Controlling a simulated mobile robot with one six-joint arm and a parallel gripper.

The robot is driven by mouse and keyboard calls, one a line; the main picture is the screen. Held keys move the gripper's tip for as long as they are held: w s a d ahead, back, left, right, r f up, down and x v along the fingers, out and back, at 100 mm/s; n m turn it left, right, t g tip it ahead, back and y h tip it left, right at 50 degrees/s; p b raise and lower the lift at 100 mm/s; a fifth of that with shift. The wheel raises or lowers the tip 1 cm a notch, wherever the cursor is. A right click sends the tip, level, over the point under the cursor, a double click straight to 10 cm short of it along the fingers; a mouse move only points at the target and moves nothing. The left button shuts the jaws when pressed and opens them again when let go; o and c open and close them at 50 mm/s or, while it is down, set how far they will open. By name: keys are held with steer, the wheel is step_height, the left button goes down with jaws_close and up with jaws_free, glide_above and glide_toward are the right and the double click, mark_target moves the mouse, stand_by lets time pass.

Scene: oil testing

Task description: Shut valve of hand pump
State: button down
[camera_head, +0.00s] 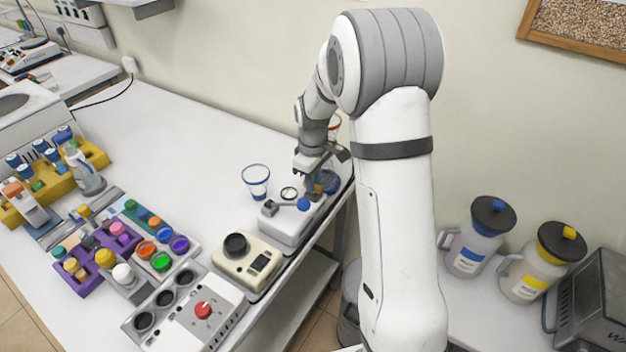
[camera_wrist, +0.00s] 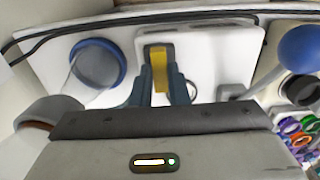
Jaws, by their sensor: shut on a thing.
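The hand pump (camera_head: 286,231) is a white box near the table's right edge. Its lever with a blue ball knob (camera_head: 303,204) lies across its top, and a blue ball also shows at the right of the wrist view (camera_wrist: 301,50). My gripper (camera_head: 314,188) is lowered over the pump's back end. In the wrist view its two blue-grey fingers (camera_wrist: 160,94) are closed on a yellow valve handle (camera_wrist: 158,63) on the white pump body (camera_wrist: 212,45). I cannot tell the valve's exact turn.
A clear cup with a blue rim (camera_head: 256,182) stands left of the pump. Another blue-rimmed vessel (camera_wrist: 97,64) is close to my fingers. A beige device with a black knob (camera_head: 246,260) stands in front of the pump. The table's back middle is clear.

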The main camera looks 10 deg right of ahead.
steer(key=shift+m, duration=0.4)
steer(key=m+b, duration=0.1)
steer(key=m, duration=0.1)
steer(key=shift+f+m+b, duration=0.1)
steer(key=shift+m+b, duration=0.2)
steer(key=shift+m, duration=0.1)
steer(key=m+b, duration=0.1)
steer(key=m, duration=0.4)
steer(key=shift+b, duration=0.3)
steer(key=m+b, duration=0.1)
steer(key=m, duration=0.8)
steer(key=shift+b, duration=0.3)
steer(key=shift+m, duration=0.3)
steer(key=c, duration=1.4)
jaws_free()
steer(key=shift+r, duration=0.2)
